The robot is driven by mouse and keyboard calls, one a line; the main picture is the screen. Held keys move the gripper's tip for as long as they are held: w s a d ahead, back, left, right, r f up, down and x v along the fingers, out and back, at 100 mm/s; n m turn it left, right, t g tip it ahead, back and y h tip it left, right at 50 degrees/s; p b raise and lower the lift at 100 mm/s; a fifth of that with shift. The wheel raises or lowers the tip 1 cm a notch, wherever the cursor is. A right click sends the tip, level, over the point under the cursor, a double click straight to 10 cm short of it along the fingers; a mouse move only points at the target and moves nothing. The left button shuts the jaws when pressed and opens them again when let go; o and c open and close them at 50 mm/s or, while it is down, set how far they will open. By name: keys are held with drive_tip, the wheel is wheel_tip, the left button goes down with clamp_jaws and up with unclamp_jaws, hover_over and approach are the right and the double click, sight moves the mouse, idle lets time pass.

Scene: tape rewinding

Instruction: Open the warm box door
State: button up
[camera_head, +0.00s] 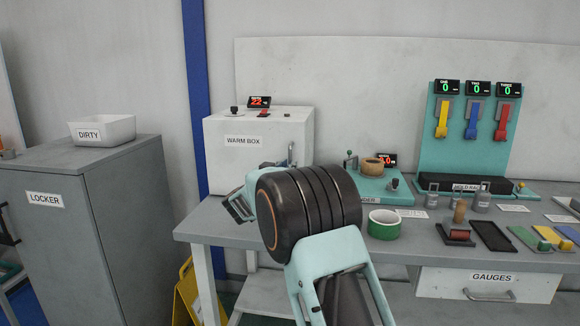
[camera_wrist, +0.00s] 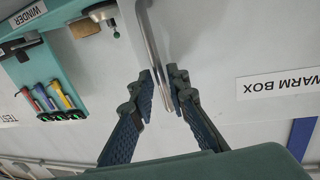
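The warm box (camera_head: 236,165) is a white box on the bench, with its label on the front. The front looks closed. Its silver bar handle (camera_head: 291,152) is at the right of the front, partly hidden by my arm. In the wrist view the handle (camera_wrist: 152,42) runs between the two dark fingertips of my gripper (camera_wrist: 164,82). The WARM BOX label (camera_wrist: 279,83) appears upside down there. In the head view my wrist hides most of the gripper.
A green tape roll (camera_head: 384,224) stands on the bench (camera_head: 215,234) just right of my arm. The winder (camera_head: 377,187) is right of the box. A grey locker (camera_head: 75,240) with a white DIRTY bin (camera_head: 103,130) stands left, with a floor gap and yellow sign (camera_head: 187,295) between.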

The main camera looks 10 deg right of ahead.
drive_tip(key=shift+x, duration=1.3)
clamp_jaws()
drive_tip(key=shift+s+a, duration=0.1)
